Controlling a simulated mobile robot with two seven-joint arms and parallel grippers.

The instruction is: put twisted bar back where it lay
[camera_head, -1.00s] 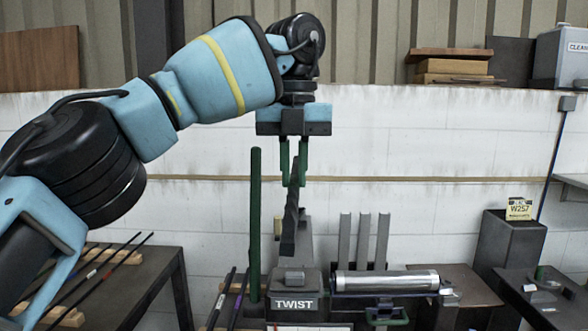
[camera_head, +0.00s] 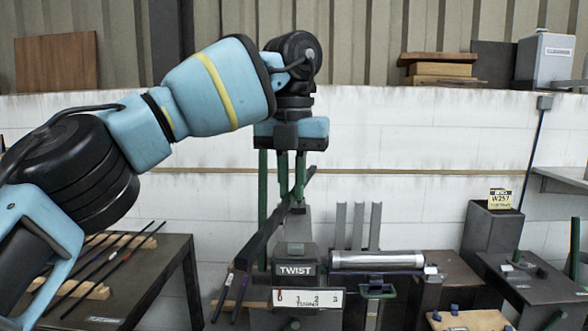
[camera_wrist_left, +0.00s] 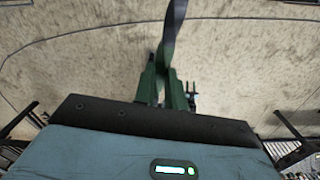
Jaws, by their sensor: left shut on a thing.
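My left gripper (camera_head: 292,197) is shut on a dark twisted bar (camera_head: 262,236), above the TWIST machine (camera_head: 295,270). The bar slants from upper right of the fingers down to the lower left, and its lower end shows over the front left of the machine. In the left wrist view the green fingers (camera_wrist_left: 166,92) close around the bar (camera_wrist_left: 173,38), which runs up out of the picture. On the left table (camera_head: 150,285), several thin bars (camera_head: 98,268) lie across wooden rests (camera_head: 85,291). My right gripper is not in view.
A green post (camera_head: 262,195) stands behind the bar. A metal cylinder (camera_head: 376,260) and upright grey strips (camera_head: 357,225) are right of the machine. A bin marked W257 (camera_head: 491,240) stands farther right. A gap separates the left table from the machine.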

